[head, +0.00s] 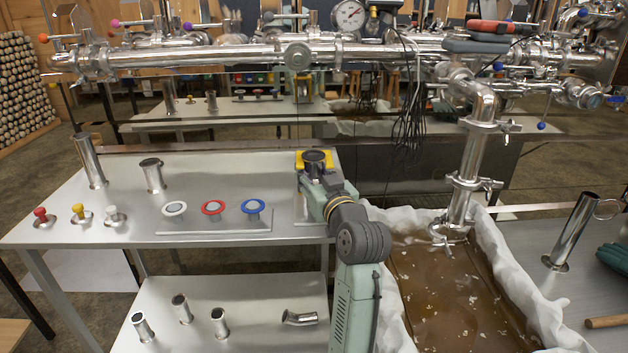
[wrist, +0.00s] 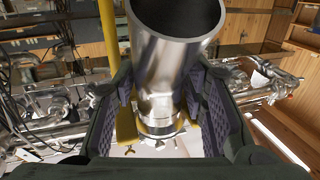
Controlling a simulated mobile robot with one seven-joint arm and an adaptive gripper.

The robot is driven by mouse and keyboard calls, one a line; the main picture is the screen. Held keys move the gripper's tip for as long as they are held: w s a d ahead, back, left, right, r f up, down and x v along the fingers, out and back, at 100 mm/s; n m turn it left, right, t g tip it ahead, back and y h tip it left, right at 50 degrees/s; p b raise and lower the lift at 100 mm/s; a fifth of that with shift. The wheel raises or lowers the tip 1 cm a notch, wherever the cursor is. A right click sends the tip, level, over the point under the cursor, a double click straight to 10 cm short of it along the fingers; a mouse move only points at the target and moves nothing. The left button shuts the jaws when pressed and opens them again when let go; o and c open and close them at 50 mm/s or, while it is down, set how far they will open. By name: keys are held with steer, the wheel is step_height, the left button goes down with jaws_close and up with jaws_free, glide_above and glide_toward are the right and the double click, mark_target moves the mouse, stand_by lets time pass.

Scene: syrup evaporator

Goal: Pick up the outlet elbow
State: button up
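A short bent steel tube, which looks like an elbow (head: 300,318), lies on the lower shelf in the head view, apart from my gripper. My gripper (head: 314,168) is at the right end of the upper steel table; the arm hides part of it. In the wrist view, a shiny open-ended steel tube (wrist: 168,60) stands between the spread, ridged fingers of my gripper (wrist: 162,100). I see narrow gaps beside it and no clear grip. A ring and yellow parts show at its far end. I cannot tell whether this tube is the outlet elbow.
Right of my arm is a cloth-edged pan of brown liquid (head: 440,295), under a vertical pipe (head: 470,155). A long manifold (head: 240,52) runs behind.

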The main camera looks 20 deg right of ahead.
jaws_close()
steer(key=shift+w+a+r, duration=0.1)
stand_by(0.6)
